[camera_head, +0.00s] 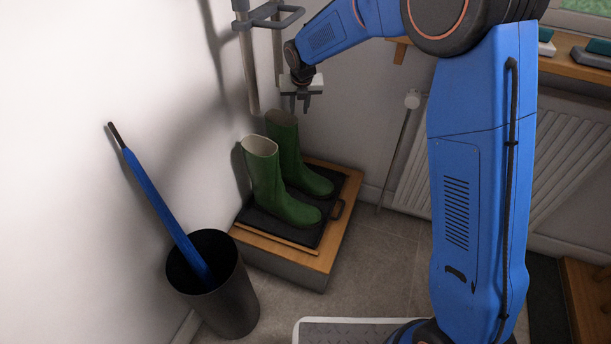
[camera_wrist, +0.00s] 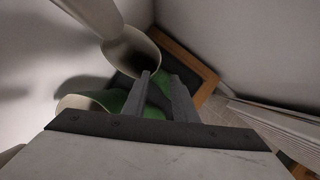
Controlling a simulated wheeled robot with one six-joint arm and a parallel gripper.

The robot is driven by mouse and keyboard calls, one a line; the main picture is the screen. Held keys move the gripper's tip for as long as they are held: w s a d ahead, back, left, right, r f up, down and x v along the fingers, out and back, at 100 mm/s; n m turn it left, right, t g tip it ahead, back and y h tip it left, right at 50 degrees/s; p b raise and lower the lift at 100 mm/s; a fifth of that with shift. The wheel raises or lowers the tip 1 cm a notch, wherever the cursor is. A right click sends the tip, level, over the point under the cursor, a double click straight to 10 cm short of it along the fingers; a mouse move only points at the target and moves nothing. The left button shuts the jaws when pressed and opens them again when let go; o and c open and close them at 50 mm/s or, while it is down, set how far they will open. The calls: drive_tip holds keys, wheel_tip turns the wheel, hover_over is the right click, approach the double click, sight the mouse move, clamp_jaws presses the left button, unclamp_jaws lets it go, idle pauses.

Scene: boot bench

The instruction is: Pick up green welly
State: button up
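Two green wellies stand upright side by side on a black boot tray (camera_head: 309,236). The front welly (camera_head: 264,182) has a pale lining showing at its top, and the back welly (camera_head: 290,152) stands behind it to the right. My gripper (camera_head: 303,108) is above the back welly, pointing down and apart from it in the head view. In the wrist view the two fingers (camera_wrist: 161,76) stand apart with nothing held between them. One welly's open top (camera_wrist: 133,48) shows just beyond the fingers; the other's top (camera_wrist: 80,102) is at left, partly hidden by my gripper.
The tray lies on a low wooden box (camera_head: 318,262) against the white wall. A black bin (camera_head: 229,303) holding a blue umbrella (camera_head: 165,215) stands at front left. Grey poles (camera_head: 247,70) rise behind the wellies. A radiator (camera_head: 570,165) is at right.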

sight(282, 126)
drive_tip(key=x, duration=0.5)
drive_tip(key=shift+w+f, duration=0.25)
drive_tip(key=shift+w, duration=0.05)
clamp_jaws()
idle(1.2)
